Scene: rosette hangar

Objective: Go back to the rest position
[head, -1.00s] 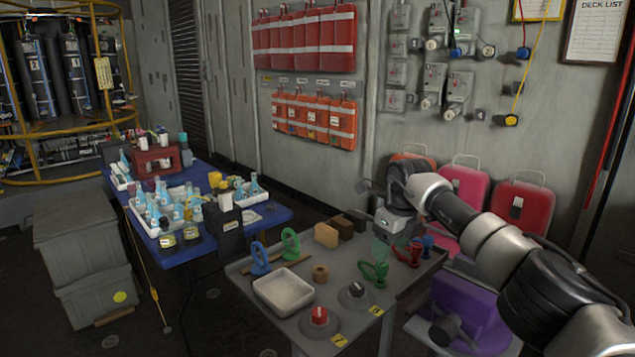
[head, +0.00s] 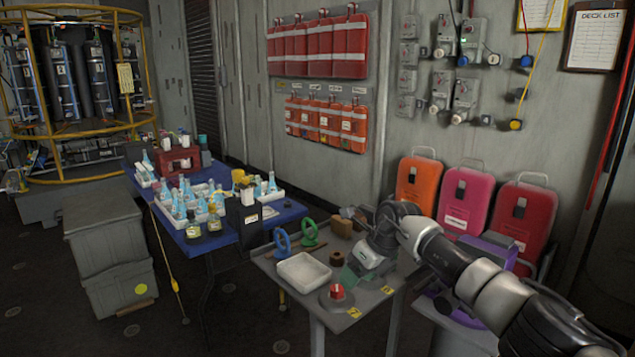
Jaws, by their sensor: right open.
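My right gripper (head: 350,277) reaches in from the right over the small grey table (head: 272,262). It is open, with its greenish fingers low over the tabletop, and nothing shows between them. The wrist and gripper hide part of the table's right side. Near the gripper are a white tray (head: 303,270), a brown ring-shaped block (head: 337,258) and a red-topped round knob (head: 337,292). My left gripper is not in view.
Blue and green rings (head: 309,233) stand at the table's back. A blue table (head: 222,238) with bottles and flasks is to the left. Grey crates (head: 106,250) stand further left. Orange, pink and red cases (head: 465,200) lean at the wall.

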